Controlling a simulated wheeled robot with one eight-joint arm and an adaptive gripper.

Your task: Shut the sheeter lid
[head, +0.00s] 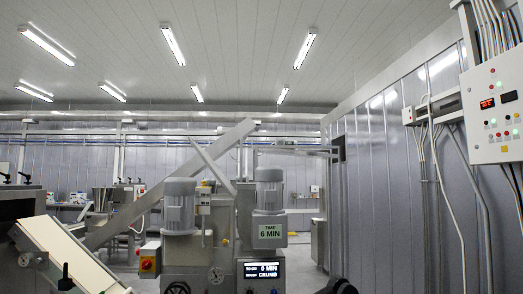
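A grey machine (196,254) stands at the centre, with two finned motors on top, the left motor (179,205) and the right motor (269,188). A long grey slanted panel (170,186) rises to the right behind it, and a thinner slanted bar (212,165) crosses near its upper end. At the lower left, a pale sloping belt (70,252) runs beside a grey housing. No label names the sheeter, and I cannot tell which part is its lid or whether it is open. My gripper cannot be made out in this view.
A control cabinet (494,110) hangs on the right wall. Floor shows right of the machine.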

